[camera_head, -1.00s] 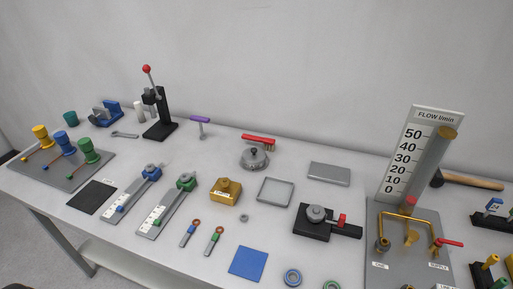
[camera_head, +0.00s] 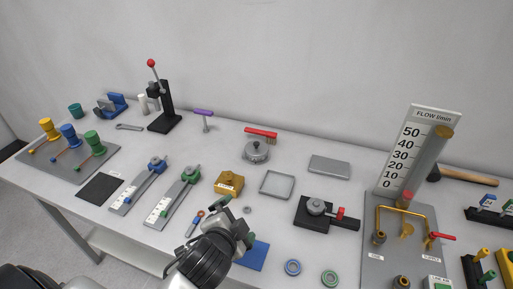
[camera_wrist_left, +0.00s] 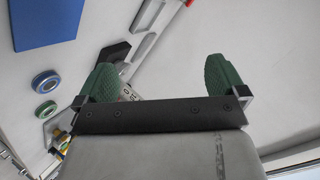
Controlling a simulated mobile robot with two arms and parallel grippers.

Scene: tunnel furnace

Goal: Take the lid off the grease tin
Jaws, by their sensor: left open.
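A round grey metal tin (camera_head: 255,153) with a lid and a dark knob stands towards the back middle of the bench; I take it as the grease tin. The lid sits on it. My left gripper (camera_head: 243,231) is in front of the tin and well apart from it, near the blue mat. In the left wrist view my left gripper (camera_wrist_left: 162,78) has its two green fingertips wide apart, with nothing between them. The tin is not recognisable in the wrist view. My right gripper is not in view.
The blue mat (camera_head: 252,257) is partly hidden by my gripper. A black fixture (camera_head: 312,218) is at right.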

